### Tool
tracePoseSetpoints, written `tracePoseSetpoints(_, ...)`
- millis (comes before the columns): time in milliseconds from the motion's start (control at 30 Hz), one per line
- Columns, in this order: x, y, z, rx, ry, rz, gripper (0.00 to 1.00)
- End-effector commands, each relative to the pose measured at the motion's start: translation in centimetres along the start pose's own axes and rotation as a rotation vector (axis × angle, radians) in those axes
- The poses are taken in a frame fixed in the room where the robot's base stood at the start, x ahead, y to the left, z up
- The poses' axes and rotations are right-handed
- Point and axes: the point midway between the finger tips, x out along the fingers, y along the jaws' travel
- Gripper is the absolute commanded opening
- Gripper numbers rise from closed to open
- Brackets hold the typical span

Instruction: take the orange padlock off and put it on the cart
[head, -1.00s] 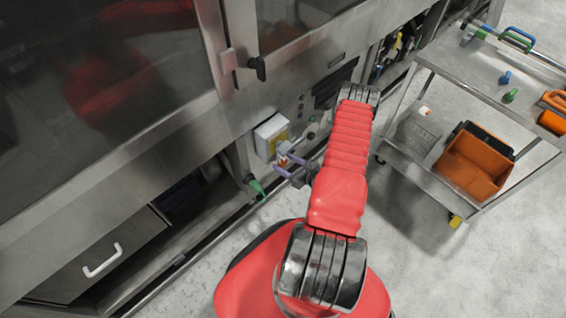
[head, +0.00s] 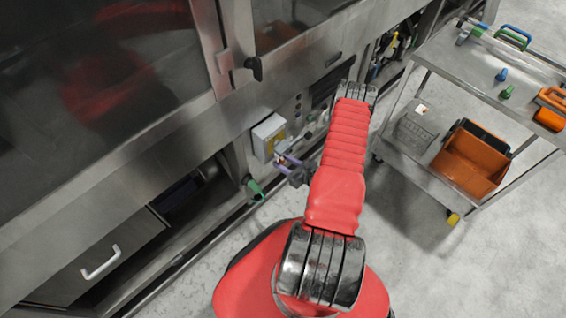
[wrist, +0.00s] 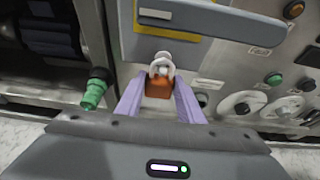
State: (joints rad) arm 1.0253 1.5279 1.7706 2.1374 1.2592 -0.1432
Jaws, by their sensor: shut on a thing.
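The orange padlock (wrist: 158,88) sits between the two purple fingers of my gripper (wrist: 160,96) in the wrist view. My gripper is shut on its body. Its pale shackle (wrist: 162,64) loops upward at a fitting below the yellow and grey switch box (wrist: 185,48); I cannot tell whether it is clear of the fitting. In the head view, my gripper (head: 284,162) is just below that box (head: 268,138) on the machine front, and the padlock is too small to make out. The steel cart (head: 455,62) stands at the right, away from the gripper.
A green-handled valve (wrist: 95,90) is left of the gripper. Knobs and buttons (wrist: 240,103) are on its right. The cart top holds blue and green small items and an orange case (head: 550,118). Bare cart top shows.

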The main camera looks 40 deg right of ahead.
Motion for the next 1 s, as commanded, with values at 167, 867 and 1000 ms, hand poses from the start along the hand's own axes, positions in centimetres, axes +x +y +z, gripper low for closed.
tracePoseSetpoints(167,-0.4,-0.1,1.1,-0.001,-0.001,-0.001,0.1)
tracePoseSetpoints(867,-10.8,-0.1,-3.2,0.003,0.001,-0.005,0.1)
tracePoseSetpoints(1000,-12.9,-0.1,-4.0,0.003,0.0,-0.005,0.1)
